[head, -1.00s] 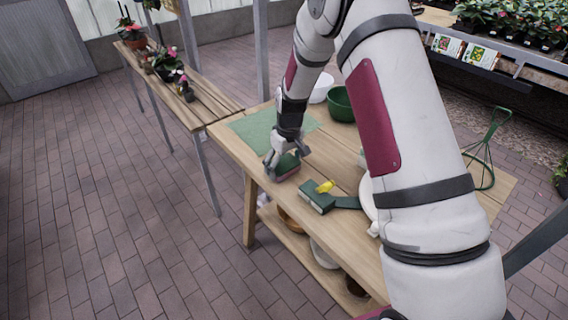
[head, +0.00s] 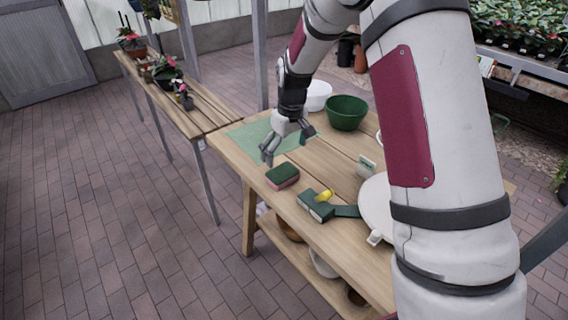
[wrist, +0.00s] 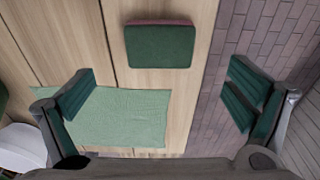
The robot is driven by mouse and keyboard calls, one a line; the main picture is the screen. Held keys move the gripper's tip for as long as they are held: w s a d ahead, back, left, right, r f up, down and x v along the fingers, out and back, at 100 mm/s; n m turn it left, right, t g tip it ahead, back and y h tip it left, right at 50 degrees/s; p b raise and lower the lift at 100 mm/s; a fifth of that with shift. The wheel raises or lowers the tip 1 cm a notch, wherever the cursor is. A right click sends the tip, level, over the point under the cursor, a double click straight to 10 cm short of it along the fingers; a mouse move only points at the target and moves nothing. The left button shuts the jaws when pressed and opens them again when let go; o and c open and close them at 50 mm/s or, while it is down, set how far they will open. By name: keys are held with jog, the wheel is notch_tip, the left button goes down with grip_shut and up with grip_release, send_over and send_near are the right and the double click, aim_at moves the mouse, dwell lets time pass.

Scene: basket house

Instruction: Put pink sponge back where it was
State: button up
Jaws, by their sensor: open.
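The pink sponge (head: 282,176) with a dark green top lies flat on the wooden table, near its left edge. In the wrist view the sponge (wrist: 161,45) shows green side up with a thin pink edge, ahead of the fingers. My gripper (head: 287,147) is open and empty, above the table just behind the sponge and apart from it. In the wrist view the two fingers of my gripper (wrist: 160,100) are spread wide over the light green cloth (wrist: 120,118), which lies flat on the table.
A green brush-like tool (head: 318,206) with a yellow part lies right of the sponge. A white round dish (head: 376,212), a small labelled block (head: 366,165), a green bowl (head: 346,112) and a white bowl (head: 317,95) also stand on the table (head: 318,160). A plant bench (head: 207,118) stands behind left.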

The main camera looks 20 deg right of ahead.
jog(key=s+r+m+t, duration=0.1)
jog(key=s+r+m, duration=0.1)
jog(key=s+r, duration=1.55)
jog(key=s+r+m+t, duration=0.1)
jog(key=s+r+m, duration=0.1)
jog(key=s, duration=1.7)
jog(key=shift+r+t+h, duration=0.3)
jog(key=shift+r, duration=0.1)
jog(key=shift+s+a+r, duration=0.1)
jog(key=shift+r, duration=0.05)
